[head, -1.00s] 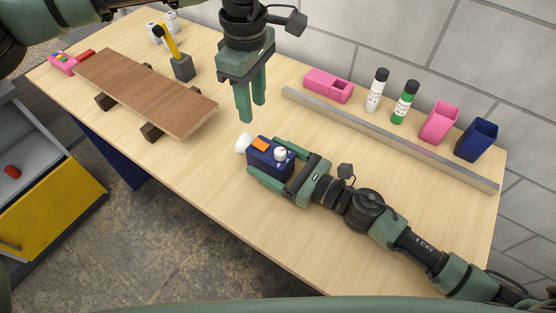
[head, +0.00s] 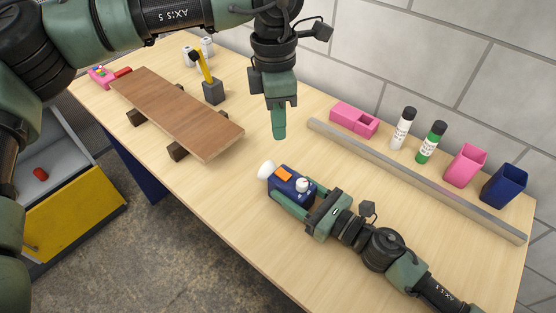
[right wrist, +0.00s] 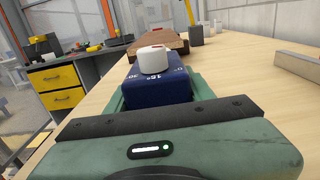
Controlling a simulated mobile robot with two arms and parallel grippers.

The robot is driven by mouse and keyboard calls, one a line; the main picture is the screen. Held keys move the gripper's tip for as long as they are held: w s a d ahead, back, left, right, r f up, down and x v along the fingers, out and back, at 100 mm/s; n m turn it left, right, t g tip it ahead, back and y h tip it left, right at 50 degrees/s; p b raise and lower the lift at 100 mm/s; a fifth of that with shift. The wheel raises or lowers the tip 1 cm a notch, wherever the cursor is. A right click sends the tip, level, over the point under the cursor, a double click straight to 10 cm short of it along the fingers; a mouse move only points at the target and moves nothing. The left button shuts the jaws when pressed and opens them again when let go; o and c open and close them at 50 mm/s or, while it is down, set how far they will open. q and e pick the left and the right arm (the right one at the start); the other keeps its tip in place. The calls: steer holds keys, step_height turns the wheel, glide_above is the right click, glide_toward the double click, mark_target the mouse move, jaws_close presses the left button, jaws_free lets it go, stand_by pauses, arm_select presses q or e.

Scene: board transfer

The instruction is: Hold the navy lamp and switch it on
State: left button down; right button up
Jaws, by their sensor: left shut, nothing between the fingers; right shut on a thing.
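The navy lamp (head: 285,189) is a small box on the table with a white lamp head at its left end, an orange patch and a white knob (head: 303,185) on top. My right gripper (head: 296,198) is shut on the lamp's body from the right. In the right wrist view the navy body (right wrist: 157,87) sits between the green fingers, and the white knob (right wrist: 154,60) stands on its top beside printed marks. My left gripper (head: 279,136) is shut and empty, pointing down above the table, behind the lamp and clear of it.
A wooden board (head: 172,110) lies on dark blocks at the left. A grey rail (head: 410,176) runs along the back right. Behind it stand a pink box (head: 352,119), white and green bottles, a pink cup (head: 465,165) and a navy cup (head: 504,186). A hammer stands in a grey holder (head: 213,92).

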mark_target(279, 171)
arm_select(q)
steer(key=r+n, duration=0.1)
steer(key=n, duration=0.7)
steer(key=a+r+n+h, duration=0.1)
steer(key=n, duration=0.8)
steer(key=w+a+r+n+g, duration=0.1)
steer(key=n, duration=0.8)
steer(key=shift+r+h, duration=0.4)
steer(key=x, duration=0.8)
steer(key=a+x, duration=0.1)
steer(key=x, duration=0.4)
steer(key=shift+w+f, duration=0.15)
steer(key=shift+w, duration=0.05)
steer(key=shift+w+f, duration=0.1)
steer(key=shift+f, duration=0.25)
